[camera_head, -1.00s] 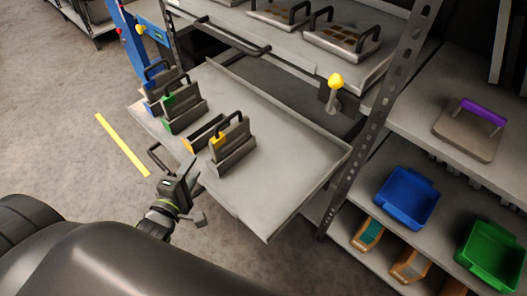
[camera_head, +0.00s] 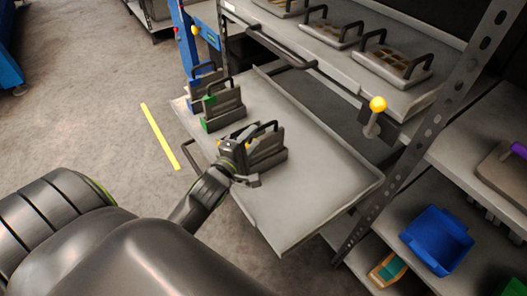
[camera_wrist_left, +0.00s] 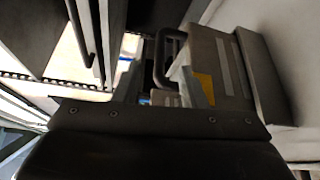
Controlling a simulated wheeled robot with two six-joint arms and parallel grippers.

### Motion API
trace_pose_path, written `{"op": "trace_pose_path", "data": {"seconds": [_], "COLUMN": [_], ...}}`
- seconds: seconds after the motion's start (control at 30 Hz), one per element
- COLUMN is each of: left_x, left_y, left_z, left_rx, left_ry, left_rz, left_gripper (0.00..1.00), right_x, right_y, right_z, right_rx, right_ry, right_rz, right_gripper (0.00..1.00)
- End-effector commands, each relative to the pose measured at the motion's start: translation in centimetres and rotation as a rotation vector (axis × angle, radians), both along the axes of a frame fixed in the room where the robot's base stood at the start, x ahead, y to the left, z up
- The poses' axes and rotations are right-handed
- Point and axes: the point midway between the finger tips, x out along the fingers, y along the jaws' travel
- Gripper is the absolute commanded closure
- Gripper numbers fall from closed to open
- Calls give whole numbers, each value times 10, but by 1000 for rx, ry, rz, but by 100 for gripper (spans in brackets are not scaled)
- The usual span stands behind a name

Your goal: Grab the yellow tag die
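The yellow tag die (camera_head: 268,151) stands upright in a holder on the pulled-out grey shelf (camera_head: 325,185), partly hidden by my left gripper. It has a dark loop handle. My left gripper (camera_head: 245,160) is at the die's near left side. In the left wrist view the gripper's two fingers (camera_wrist_left: 163,85) are apart. The die's handle (camera_wrist_left: 160,60) shows between them, and the yellow tag (camera_wrist_left: 205,87) shows just beside the right finger. I cannot tell whether the fingers touch the die. My right gripper is not in view.
A green tag die (camera_head: 222,108) and a blue-tagged die (camera_head: 203,84) stand farther back on the same shelf. A yellow knob (camera_head: 377,104) and a perforated rack post (camera_head: 440,120) are at the right. The shelf's front right part is bare.

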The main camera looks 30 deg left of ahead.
Motion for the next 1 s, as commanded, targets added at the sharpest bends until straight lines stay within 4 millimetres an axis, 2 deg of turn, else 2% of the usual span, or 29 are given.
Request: {"op": "trace_pose_path", "data": {"seconds": [0.17, 0.5, 0.8, 0.83, 1.0], "left_x": [11, 56, 61, 61, 61], "left_y": [1, 5, 6, 6, 5], "left_z": [-1, -6, -6, -6, -6], "left_rx": [1, 1, 0, 0, 0], "left_ry": [0, 0, 1, 1, 1], "left_rz": [0, 0, 0, 0, 0], "left_gripper": [62, 62, 62, 63, 86], "right_x": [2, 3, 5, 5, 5], "right_y": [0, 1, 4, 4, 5], "right_z": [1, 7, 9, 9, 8], "right_rx": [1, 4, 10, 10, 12], "right_ry": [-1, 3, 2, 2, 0], "right_rz": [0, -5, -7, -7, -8], "right_gripper": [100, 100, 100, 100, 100]}}
